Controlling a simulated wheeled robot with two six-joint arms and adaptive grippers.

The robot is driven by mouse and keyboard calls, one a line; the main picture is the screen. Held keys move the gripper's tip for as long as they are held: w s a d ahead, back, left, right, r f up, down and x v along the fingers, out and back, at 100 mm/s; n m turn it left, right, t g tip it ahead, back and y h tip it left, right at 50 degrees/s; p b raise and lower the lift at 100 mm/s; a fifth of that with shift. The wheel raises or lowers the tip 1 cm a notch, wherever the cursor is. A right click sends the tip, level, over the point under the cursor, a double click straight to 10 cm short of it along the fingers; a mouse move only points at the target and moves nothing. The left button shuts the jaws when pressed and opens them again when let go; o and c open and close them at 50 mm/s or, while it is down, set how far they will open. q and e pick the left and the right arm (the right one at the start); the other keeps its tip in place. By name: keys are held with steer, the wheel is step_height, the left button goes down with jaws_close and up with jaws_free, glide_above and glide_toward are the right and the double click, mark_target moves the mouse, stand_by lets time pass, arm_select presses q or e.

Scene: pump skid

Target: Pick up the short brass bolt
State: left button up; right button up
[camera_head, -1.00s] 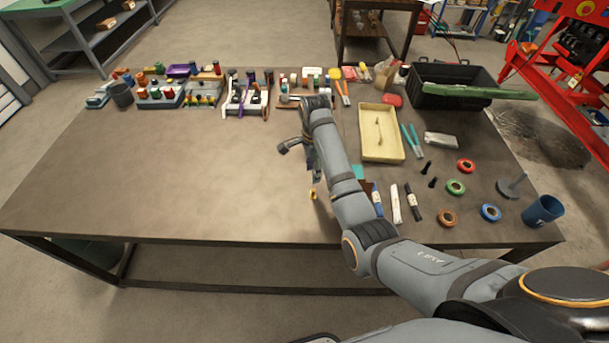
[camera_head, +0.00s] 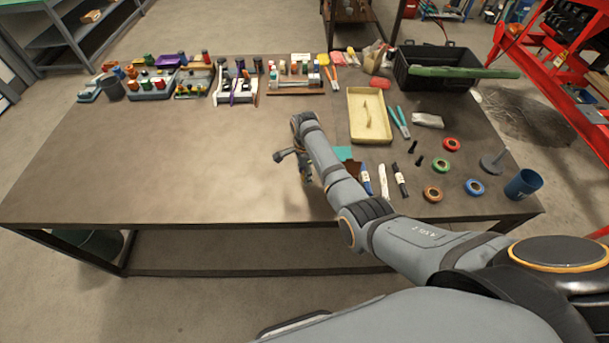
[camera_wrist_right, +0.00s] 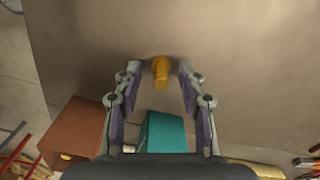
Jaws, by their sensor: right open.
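The short brass bolt (camera_wrist_right: 161,72) stands on the tabletop in the right wrist view, with its head toward the camera. My right gripper (camera_wrist_right: 161,78) is open, with one finger on each side of the bolt and a gap on both sides. In the head view my right gripper (camera_head: 305,172) is low over the middle of the table, partly hidden by its own arm. I cannot make out the brass bolt in the head view. My left gripper is not in view.
A teal block (camera_wrist_right: 166,132) and a brown block (camera_wrist_right: 75,135) lie near the gripper. Markers (camera_head: 383,182), a yellow tray (camera_head: 368,128), tape rolls (camera_head: 432,194) and black bolts (camera_head: 413,147) lie to the right.

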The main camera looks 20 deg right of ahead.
steer(key=shift+w+f, duration=0.1)
steer(key=c, duration=0.4)
jaws_close()
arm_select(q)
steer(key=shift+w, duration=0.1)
